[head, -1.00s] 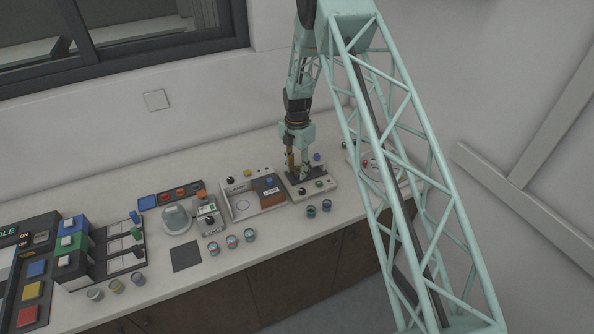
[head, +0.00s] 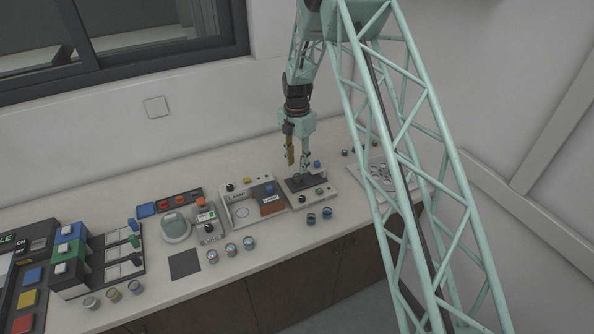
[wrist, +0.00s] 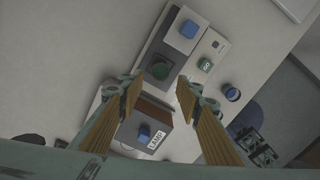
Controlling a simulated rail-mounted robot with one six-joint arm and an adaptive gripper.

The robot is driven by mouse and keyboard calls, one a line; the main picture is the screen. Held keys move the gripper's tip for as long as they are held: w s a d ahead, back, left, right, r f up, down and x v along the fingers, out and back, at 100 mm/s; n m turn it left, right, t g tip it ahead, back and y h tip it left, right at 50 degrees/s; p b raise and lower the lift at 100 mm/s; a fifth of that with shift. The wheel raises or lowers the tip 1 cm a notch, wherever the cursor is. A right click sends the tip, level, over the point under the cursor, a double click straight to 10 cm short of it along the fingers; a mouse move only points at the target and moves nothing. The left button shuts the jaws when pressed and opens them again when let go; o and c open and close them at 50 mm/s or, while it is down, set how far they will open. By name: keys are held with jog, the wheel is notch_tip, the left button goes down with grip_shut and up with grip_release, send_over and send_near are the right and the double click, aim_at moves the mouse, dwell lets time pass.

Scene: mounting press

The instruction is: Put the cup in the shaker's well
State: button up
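My gripper (head: 298,163) is open and empty above the shaker-like device, a pale base with a dark deck (head: 322,182). The fingers show wide apart in the wrist view (wrist: 158,98). A green button (wrist: 205,64) and a blue block (wrist: 188,29) are on the same device.
The lamp box (head: 271,206) stands close on the left of the device. Two small cups (head: 311,218) (head: 327,212) stand in front. More cups (head: 231,250) stand farther left. A flat device (head: 372,178) lies to the right, partly behind my arm. Bare counter lies behind.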

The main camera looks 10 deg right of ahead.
jog(key=shift+r, duration=2.2)
